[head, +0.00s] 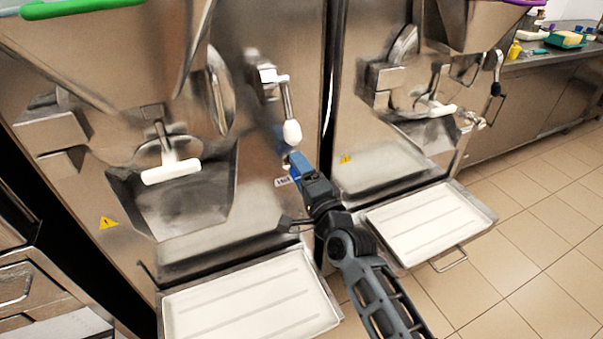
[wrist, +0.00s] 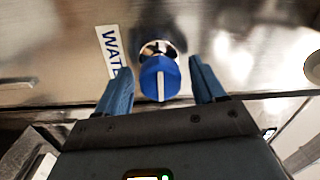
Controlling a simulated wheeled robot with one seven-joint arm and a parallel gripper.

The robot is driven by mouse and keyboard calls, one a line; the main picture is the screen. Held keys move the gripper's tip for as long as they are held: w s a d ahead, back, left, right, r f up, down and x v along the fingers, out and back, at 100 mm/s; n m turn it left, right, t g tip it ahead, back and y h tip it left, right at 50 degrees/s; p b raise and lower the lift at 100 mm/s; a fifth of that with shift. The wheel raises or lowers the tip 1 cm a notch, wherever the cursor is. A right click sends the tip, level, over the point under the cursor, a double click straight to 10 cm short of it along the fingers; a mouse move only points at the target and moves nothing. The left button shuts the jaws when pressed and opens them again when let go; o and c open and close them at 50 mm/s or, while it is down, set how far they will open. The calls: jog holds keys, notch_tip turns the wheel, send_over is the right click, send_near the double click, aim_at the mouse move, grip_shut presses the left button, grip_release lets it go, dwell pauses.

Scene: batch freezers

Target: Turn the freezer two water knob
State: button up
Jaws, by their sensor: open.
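The water knob (wrist: 158,80) is blue with a white line across its face, on a round metal base on the steel freezer front. It sits between the two blue fingers of my gripper (wrist: 160,70), with a gap showing on each side. A label (wrist: 110,50), partly covered by the left finger, reads "WAT". In the head view my gripper (head: 292,160) is at the lower right front of the left freezer (head: 270,140), beside the label. The knob cannot be made out there behind my gripper.
A white-tipped lever (head: 291,132) hangs just above my gripper. A pale drip tray (head: 250,300) juts out below left, another tray (head: 425,222) to the right under the second freezer (head: 350,120). Tiled floor (head: 530,230) is free at right.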

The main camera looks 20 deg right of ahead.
jog(key=s, duration=0.7)
jog(key=shift+s+f, duration=0.15)
jog(key=shift+s, duration=0.25)
jog(key=shift+d, duration=0.1)
jog(key=s+f+n+g, duration=0.15)
jog(key=s+n, duration=0.25)
jog(key=s, duration=0.7)
jog(key=s+f+n, duration=0.2)
jog(key=s+n, duration=0.1)
jog(key=s, duration=0.8)
jog(key=s+r+n+g, duration=0.1)
jog(key=s+r+n, duration=0.3)
jog(key=s, duration=0.6)
jog(key=s+r+n+g, duration=0.1)
jog(key=s+r+n, duration=0.4)
jog(key=s, duration=0.5)
jog(key=shift+a+r, duration=0.2)
jog(key=shift+a, duration=0.05)
